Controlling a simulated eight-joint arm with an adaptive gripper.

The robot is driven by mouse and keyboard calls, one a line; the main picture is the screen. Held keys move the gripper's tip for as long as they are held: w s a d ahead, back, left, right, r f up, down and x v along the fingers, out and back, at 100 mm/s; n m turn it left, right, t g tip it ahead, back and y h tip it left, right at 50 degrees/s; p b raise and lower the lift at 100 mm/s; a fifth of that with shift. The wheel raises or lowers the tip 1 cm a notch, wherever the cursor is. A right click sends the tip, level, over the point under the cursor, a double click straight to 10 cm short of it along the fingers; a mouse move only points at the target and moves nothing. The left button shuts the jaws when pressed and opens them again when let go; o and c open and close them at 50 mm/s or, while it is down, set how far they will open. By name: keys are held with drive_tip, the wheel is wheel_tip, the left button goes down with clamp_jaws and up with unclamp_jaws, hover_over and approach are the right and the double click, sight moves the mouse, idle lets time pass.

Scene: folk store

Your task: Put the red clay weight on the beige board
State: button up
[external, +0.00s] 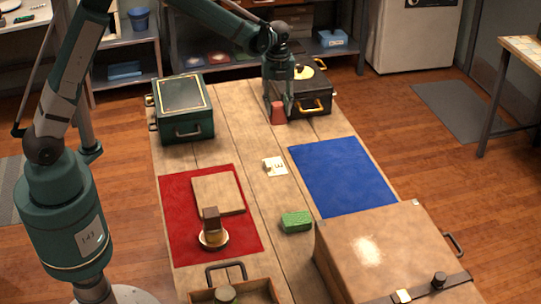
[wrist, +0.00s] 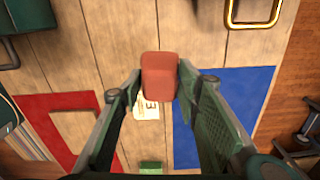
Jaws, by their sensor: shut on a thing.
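The red clay weight (external: 278,115) is a small tapered block at the far end of the table, in front of the black case. My gripper (external: 280,108) points down and is shut on it. In the wrist view the weight (wrist: 159,77) sits between the two fingertips. I cannot tell whether it touches the table. The beige board (external: 219,190) lies flat on the red mat, nearer the camera and to the left of my gripper. It shows partly in the wrist view (wrist: 80,127), behind the left finger.
A white numbered card (external: 274,167), green block (external: 296,221) and blue mat (external: 342,175) lie on the table. A green box (external: 184,108), black case (external: 311,96) and large brown case (external: 390,240) flank it.

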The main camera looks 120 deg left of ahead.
drive_tip(key=shift+d, duration=0.1)
drive_tip(key=w+d+r+p, duration=0.1)
drive_tip(key=d+r, duration=0.1)
drive_tip(key=d, duration=1.7)
drive_tip(key=n+p, duration=0.1)
hover_over(217, 193)
drive_tip(key=shift+r, duration=0.1)
drive_tip(key=shift+f, duration=2.95)
drive_tip(key=shift+f, duration=0.1)
drive_tip(key=shift+f+b, duration=0.45)
drive_tip(key=shift+f, duration=1.55)
drive_tip(key=shift+f, duration=0.15)
